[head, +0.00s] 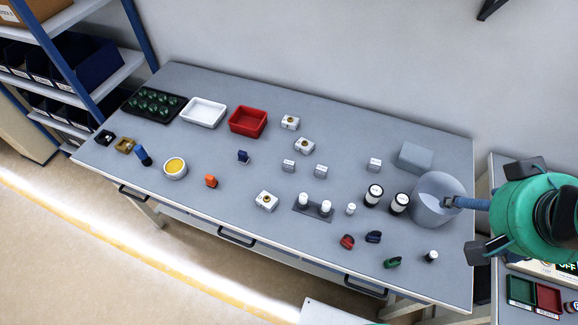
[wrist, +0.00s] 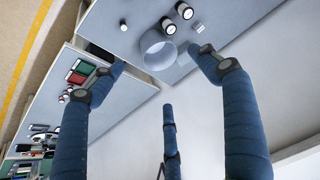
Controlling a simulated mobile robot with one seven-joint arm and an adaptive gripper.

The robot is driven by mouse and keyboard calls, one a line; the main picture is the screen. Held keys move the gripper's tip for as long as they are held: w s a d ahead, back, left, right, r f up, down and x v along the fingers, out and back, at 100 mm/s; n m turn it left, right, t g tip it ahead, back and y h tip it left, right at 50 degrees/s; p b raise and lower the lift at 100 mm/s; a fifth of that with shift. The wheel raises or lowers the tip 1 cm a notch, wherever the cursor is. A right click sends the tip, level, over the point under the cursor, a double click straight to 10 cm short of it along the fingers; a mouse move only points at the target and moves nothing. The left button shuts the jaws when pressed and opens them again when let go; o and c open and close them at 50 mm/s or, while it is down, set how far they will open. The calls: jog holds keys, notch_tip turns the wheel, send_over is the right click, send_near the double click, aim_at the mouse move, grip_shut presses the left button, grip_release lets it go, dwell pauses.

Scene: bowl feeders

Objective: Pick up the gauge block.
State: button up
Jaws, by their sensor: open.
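Several small pale blocks with markings stand on the grey table, and I cannot tell for certain which is the gauge block. Small grey-white blocks stand at the table's middle: a left one (head: 288,166), a middle one (head: 320,171) and a right one (head: 374,165). A larger plain grey block (head: 415,158) stands at the back right. My gripper (head: 468,203) is at the table's right end, beside the grey round bowl (head: 432,212), far right of the small blocks. In the wrist view its blue fingers (wrist: 160,65) are spread and empty; the bowl (wrist: 150,52) shows between them.
Two black-and-white cylinders (head: 386,200) stand left of the bowl. White blocks with gold discs (head: 266,201), a red tray (head: 260,114), a white tray (head: 190,107) and a yellow-filled bowl (head: 164,171) are farther left. A side table (head: 485,283) is at right.

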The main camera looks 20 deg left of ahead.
jog(key=c, duration=0.5)
jog(key=w+a+f+m+g+y+p, duration=0.15)
jog(key=w+a+m, duration=0.25)
jog(key=w+a, duration=0.55)
jog(key=w+a+f+m+g+h, duration=0.1)
jog(key=w+a+f+m+g, duration=0.3)
jog(key=w+a, duration=0.6)
jog(key=w+a+f+m, duration=0.2)
jog(key=a+f+m, duration=0.1)
jog(key=a+f, duration=0.4)
jog(key=w+a+f+m, duration=0.2)
jog(key=a+f+m, duration=0.1)
jog(key=a+f, duration=0.5)
jog(key=w+a+f+m, duration=0.1)
jog(key=a+f+m, duration=0.2)
jog(key=a+f, duration=0.4)
jog(key=shift+w+a+f+p, duration=0.15)
jog(key=shift+w+a, duration=0.05)
jog(key=shift+a, duration=0.7)
jog(key=shift+w+a+f+p, duration=0.15)
jog(key=shift+w+a, duration=0.05)
jog(key=shift+a, duration=0.65)
